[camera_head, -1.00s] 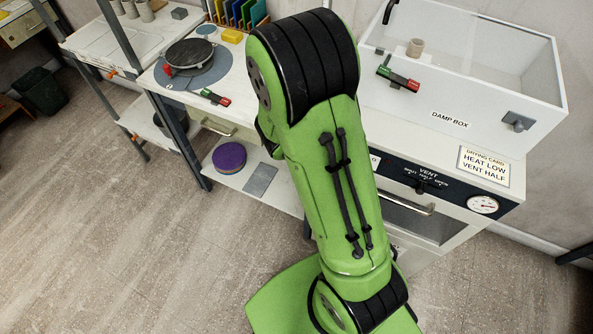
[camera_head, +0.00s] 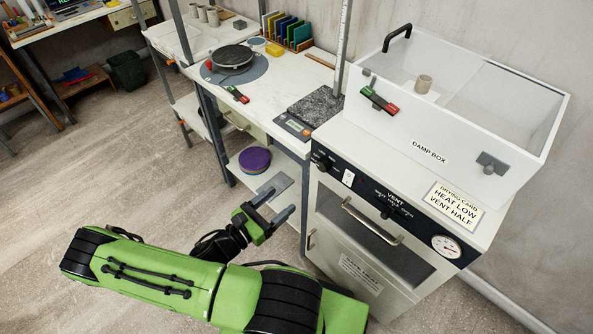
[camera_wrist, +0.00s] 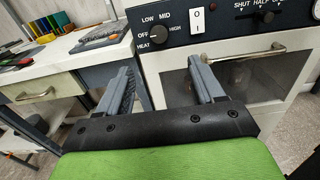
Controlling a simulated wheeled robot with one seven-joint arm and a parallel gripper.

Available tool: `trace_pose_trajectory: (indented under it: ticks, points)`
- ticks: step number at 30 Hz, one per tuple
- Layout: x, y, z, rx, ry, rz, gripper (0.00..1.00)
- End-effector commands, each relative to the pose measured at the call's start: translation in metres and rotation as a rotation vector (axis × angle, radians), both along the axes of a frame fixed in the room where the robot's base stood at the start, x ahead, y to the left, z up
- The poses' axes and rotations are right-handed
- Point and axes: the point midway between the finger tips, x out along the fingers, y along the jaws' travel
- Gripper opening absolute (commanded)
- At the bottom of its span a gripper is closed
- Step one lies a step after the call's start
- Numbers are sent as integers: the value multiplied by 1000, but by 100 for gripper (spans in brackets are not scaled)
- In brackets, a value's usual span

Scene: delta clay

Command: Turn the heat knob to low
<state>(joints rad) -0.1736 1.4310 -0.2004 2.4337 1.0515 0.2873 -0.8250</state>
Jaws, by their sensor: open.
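The heat knob (camera_wrist: 157,42) is a dark round knob on the black control panel of the white drying cabinet. In the wrist view OFF, LOW, MID and HIGH are printed around it. I cannot clearly tell which mark it points to. The knob also shows at the panel's left end in the head view (camera_head: 323,163). My gripper (camera_head: 273,204) is open and empty, in front of the cabinet and apart from the knob. In the wrist view its two fingers (camera_wrist: 160,78) point toward the cabinet, below the panel.
A white rocker switch (camera_wrist: 197,21) sits right of the knob. The vent slider (camera_head: 388,212) and a gauge (camera_head: 446,246) are further right. The oven door handle (camera_head: 372,222) sticks out below the panel. A drying card (camera_head: 453,206) reads HEAT LOW, VENT HALF. A bench with a scale (camera_head: 296,126) stands left.

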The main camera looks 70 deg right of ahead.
Motion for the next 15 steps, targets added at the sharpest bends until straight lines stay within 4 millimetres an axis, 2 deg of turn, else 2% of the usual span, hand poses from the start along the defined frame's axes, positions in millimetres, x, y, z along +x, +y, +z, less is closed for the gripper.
trace_pose_trajectory:
  ticks: [5,15]
  points:
    - [-7,-14,0,-3,10,-1,67]
    - [-41,-91,-1,-3,6,-5,67]
